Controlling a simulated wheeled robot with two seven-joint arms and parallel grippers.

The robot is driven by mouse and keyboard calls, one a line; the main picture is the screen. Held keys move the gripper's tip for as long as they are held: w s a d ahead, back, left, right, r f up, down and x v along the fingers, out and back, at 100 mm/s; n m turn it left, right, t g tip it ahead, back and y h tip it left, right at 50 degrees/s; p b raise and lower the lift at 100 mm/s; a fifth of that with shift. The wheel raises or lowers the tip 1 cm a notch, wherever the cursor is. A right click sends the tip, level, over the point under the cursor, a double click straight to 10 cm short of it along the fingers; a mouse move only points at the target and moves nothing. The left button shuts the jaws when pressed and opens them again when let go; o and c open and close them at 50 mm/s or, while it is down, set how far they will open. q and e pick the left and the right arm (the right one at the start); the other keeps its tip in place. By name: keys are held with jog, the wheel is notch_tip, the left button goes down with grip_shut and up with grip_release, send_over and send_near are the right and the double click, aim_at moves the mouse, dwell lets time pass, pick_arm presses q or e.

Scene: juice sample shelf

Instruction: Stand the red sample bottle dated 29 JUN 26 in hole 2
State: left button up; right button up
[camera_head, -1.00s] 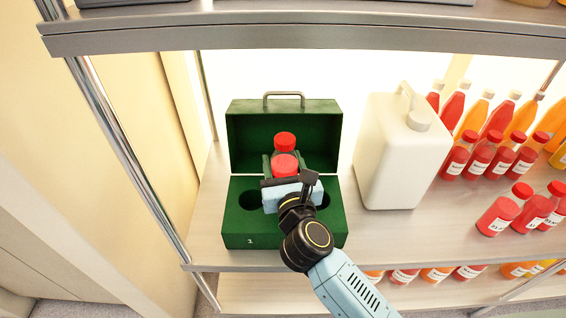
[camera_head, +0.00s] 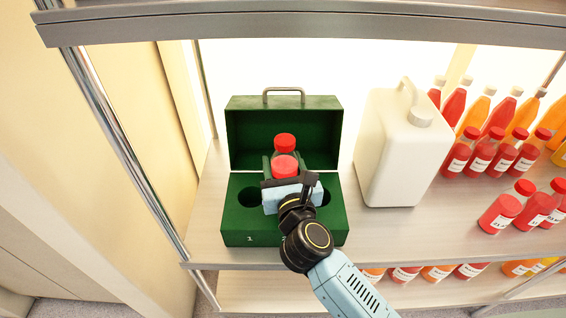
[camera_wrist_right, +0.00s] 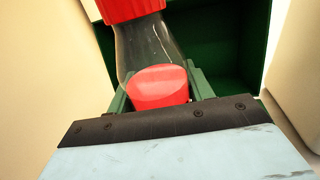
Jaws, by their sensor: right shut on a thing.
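My right gripper (camera_head: 285,168) is shut on a red sample bottle (camera_head: 285,143) with a red cap, a clear neck and red juice. The bottle looks about upright, over the middle of the open green box (camera_head: 235,222). In the right wrist view, the bottle's neck (camera_wrist_right: 150,45) and juice show between my fingers (camera_wrist_right: 158,88). Its label and lower part are hidden, so I cannot read the date or tell how far its base is in a hole. Hole 1 (camera_head: 249,198) at the left is empty. The middle hole is hidden behind my gripper. My left gripper is out of view.
The box's raised lid (camera_head: 245,130) stands behind the bottle. A white jug (camera_head: 395,150) stands just right of the box. Several red and orange bottles (camera_head: 497,214) stand further right. An upper shelf edge (camera_head: 300,28) crosses above, and a metal post (camera_head: 130,165) stands at the left.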

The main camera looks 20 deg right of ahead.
jog(key=shift+f+b, duration=1.3)
jog(key=shift+f, duration=0.6)
dwell(0.8)
jog(key=shift+f, duration=0.5)
jog(key=shift+r, duration=0.3)
jog(key=shift+r+p, duration=1.8)
jog(key=shift+p, duration=0.3)
jog(key=shift+f+b, duration=1.45)
jog(key=shift+f, duration=0.5)
